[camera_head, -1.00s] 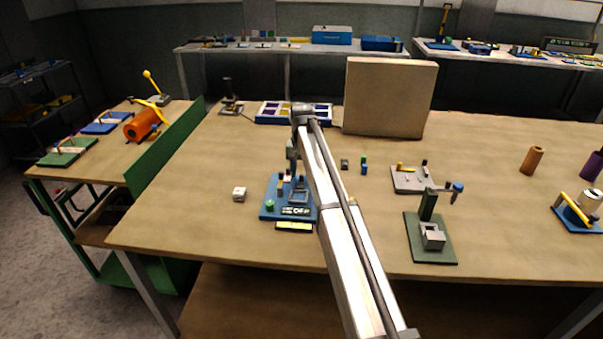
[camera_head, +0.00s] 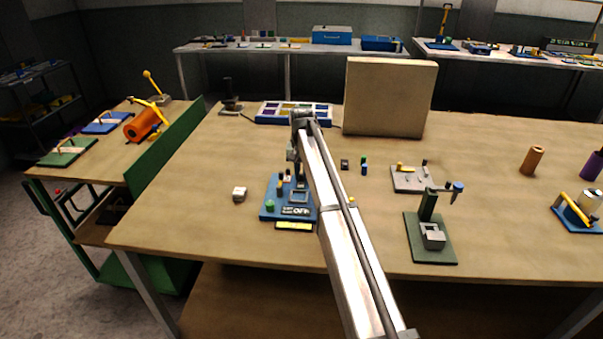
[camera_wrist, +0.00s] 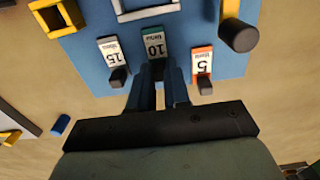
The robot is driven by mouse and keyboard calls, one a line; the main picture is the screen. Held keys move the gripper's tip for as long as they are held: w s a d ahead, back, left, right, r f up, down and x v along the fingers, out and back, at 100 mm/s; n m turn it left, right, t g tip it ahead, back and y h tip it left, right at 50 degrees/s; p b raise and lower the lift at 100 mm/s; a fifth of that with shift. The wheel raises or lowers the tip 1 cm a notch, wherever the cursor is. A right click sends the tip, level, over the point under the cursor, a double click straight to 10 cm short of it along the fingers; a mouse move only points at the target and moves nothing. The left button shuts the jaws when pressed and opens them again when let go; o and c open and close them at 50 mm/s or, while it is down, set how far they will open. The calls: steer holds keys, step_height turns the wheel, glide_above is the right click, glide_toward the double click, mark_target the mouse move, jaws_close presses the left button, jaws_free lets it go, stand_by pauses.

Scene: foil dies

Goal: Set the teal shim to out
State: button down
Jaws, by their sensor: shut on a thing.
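The teal shim (camera_wrist: 153,45), marked 10, is the middle one of three shims on a blue fixture plate (camera_wrist: 90,55) in the wrist view. My gripper (camera_wrist: 158,90) is shut on the dark tab at its near end. Its label sits a little higher in the picture than its neighbours' labels. The grey-white shim (camera_wrist: 111,50), marked 15, is to its left. The orange shim (camera_wrist: 202,62), marked 5, is to its right. In the head view my gripper (camera_head: 296,172) is over the blue fixture (camera_head: 268,212), and the shims are too small to tell apart.
A green-based press (camera_head: 430,240) stands to the right.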

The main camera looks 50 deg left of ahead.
stand_by(0.3)
steer(key=shift+w+a, duration=1.25)
steer(key=c, duration=1.1)
jaws_free()
steer(key=shift+r, duration=0.1)
step_height(320, 180, up, 14)
steer(key=shift+f, duration=0.2)
